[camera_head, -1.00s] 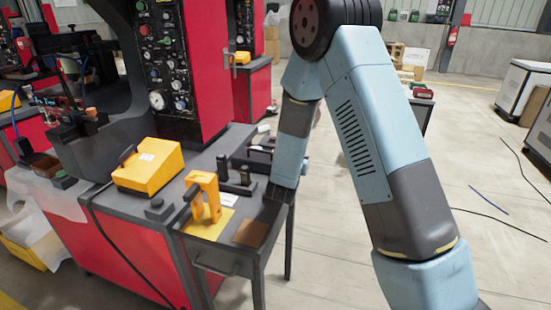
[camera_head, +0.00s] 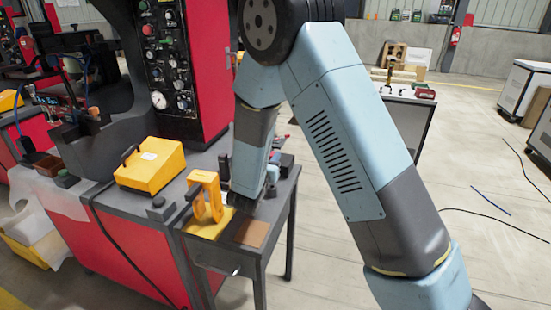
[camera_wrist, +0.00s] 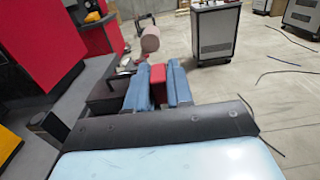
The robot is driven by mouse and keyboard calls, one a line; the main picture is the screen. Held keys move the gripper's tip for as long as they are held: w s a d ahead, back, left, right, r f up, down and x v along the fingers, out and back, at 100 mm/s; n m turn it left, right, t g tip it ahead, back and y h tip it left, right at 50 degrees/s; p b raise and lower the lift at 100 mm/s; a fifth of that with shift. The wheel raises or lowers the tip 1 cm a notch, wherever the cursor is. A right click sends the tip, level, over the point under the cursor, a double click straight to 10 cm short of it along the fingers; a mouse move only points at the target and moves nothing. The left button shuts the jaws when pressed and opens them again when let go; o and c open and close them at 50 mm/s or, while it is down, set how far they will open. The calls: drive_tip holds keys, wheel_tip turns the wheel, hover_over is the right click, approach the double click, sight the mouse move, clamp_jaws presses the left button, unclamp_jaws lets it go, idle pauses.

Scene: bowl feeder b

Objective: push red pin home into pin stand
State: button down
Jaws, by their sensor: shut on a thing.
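In the wrist view the red pin (camera_wrist: 158,74) shows between the two blue fingers of my gripper (camera_wrist: 159,84), which is shut on it. Its lower end is hidden behind the dark palm edge. The pin stand cannot be clearly made out. A dark block (camera_wrist: 106,90) beside the left finger in the wrist view may be part of it. I cannot tell whether the pin touches the stand.
A yellow hooked fixture (camera_head: 205,197) stands close left of my forearm on the grey bench. A yellow box (camera_head: 149,166) sits behind it, and a brown plate (camera_head: 253,232) lies near the front edge. A pinkish cylinder (camera_wrist: 150,38) shows beyond the fingers.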

drive_tip(key=shift+s, duration=0.1)
drive_tip(key=shift+f, duration=2.9)
drive_tip(key=shift+f, duration=1.45)
idle(3.5)
